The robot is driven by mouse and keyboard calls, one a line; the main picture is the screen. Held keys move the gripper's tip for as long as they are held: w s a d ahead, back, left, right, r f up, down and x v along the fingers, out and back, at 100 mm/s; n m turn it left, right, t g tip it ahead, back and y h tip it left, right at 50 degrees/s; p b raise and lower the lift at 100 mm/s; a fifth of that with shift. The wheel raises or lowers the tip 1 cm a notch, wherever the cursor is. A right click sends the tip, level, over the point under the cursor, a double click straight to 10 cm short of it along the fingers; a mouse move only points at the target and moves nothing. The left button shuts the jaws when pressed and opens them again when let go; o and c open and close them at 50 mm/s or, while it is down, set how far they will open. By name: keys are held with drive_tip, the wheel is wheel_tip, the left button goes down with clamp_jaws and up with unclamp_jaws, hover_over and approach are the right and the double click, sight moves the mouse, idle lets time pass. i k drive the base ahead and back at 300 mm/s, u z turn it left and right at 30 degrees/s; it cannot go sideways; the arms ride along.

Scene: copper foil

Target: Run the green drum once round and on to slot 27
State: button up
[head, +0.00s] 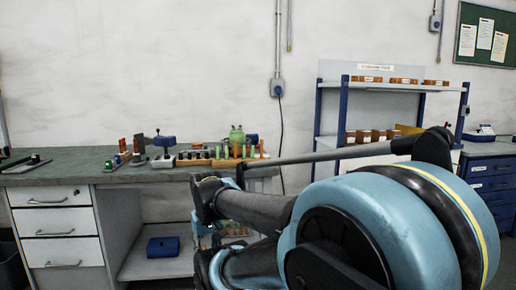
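A small green rounded body (237,136) stands at the back of the workbench, left of centre. It is too small to tell whether it is the green drum, and no slot numbers can be read. My gripper (206,228) seems to be the pair of dark prongs in front of the bench's right end, close to the camera. The prongs stand apart with nothing visible between them. The gripper is nearer to me than the green body and below it in the picture. My large blue arm part hides the lower right.
The grey workbench (65,170) holds small blocks and upright pieces. A white drawer unit (60,223) is under its left end; a blue bin (163,247) sits on the low shelf. A blue-posted rack (345,112) with brown boxes stands right. Bare bench lies at front left.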

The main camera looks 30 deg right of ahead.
sight(236, 134)
drive_tip(key=k, duration=0.95)
drive_tip(key=z, duration=0.4)
drive_tip(key=i, duration=0.7)
drive_tip(key=z, duration=0.4)
drive_tip(key=i, duration=0.95)
drive_tip(key=u, duration=0.2)
